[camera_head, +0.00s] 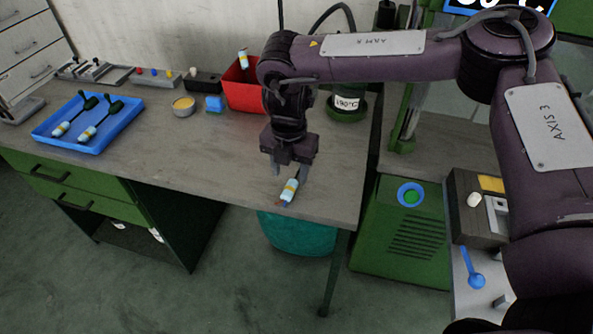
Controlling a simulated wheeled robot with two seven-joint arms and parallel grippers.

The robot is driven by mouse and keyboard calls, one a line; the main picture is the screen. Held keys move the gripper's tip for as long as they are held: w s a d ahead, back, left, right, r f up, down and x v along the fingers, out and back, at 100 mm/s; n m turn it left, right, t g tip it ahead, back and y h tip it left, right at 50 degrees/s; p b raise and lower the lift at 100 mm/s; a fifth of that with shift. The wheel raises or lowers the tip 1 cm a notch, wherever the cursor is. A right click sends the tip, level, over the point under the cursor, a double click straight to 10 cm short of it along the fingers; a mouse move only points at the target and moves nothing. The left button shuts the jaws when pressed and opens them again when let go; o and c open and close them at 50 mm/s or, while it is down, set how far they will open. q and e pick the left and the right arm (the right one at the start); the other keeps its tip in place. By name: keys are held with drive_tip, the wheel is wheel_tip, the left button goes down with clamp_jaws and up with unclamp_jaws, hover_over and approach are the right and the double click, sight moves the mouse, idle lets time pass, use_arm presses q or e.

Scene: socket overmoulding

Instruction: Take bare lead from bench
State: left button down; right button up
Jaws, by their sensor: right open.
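A bare lead (289,191), a short pale-blue and white piece with a yellow band and a reddish tip, lies on the grey bench (190,158) near its front edge. My right gripper (288,176) points down over the lead, with its fingers apart at the lead's upper end. I cannot tell whether the fingers touch it. Another similar piece (243,59) stands up out of the red bin (242,97). My left gripper is not in view.
A blue tray (62,141) with two dark-green-ended leads sits at the bench's left. A yellow tin (184,106) and a blue block (214,104) stand behind. A green machine (400,235) is right of the bench; a teal bin (297,236) is below its edge.

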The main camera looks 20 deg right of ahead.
sight(291, 184)
wheel_tip(291, 184, down, 3)
drive_tip(key=shift+s+d+r, duration=0.1)
drive_tip(key=shift+s, duration=0.05)
drive_tip(key=shift+f, duration=0.85)
drive_tip(key=c, duration=1)
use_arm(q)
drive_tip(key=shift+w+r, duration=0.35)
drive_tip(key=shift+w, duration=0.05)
use_arm(e)
clamp_jaws()
drive_tip(key=shift+r, duration=0.2)
